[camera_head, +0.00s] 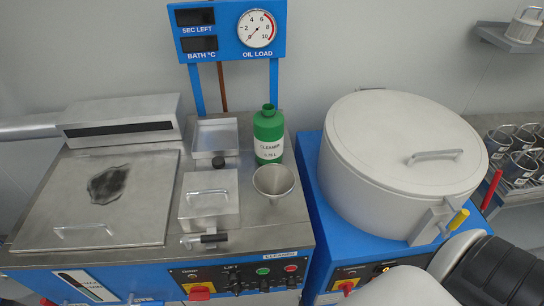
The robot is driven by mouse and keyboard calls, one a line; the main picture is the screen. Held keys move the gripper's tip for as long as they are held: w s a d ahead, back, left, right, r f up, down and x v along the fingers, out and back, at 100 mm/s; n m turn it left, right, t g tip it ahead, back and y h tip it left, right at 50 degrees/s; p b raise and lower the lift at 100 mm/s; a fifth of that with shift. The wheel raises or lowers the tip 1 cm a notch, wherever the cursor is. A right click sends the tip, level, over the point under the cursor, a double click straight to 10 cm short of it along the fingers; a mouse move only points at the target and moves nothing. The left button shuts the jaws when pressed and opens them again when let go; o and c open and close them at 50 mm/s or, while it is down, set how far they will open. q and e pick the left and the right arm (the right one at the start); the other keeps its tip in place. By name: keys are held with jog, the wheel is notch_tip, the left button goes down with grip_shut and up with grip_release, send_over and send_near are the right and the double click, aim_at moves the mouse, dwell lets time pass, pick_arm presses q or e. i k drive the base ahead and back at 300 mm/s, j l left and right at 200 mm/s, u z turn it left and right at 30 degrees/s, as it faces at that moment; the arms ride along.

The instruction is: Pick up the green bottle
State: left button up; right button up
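The green bottle (268,134) stands upright on the metal top of the blue machine, at its back right. It has a white label reading CLEANER and an open-looking neck at the top. A metal funnel (273,181) sits just in front of it. Neither of my grippers shows in the head view. White and black parts at the lower right look like my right arm, with its gripper out of the picture. Nothing touches the bottle except the surface under it.
A small metal tray (214,137) and a lidded metal box (209,196) stand left of the bottle. A gauge panel (230,32) rises behind on blue posts. A large white lidded drum (400,160) stands to the right. Metal cups (517,168) fill a shelf at far right.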

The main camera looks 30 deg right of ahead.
aim_at(267, 122)
jog(key=i+j+z, duration=0.1)
jog(key=j+z, duration=0.25)
jog(key=j, duration=0.15)
jog(key=j+z, duration=0.75)
jog(key=j, duration=0.25)
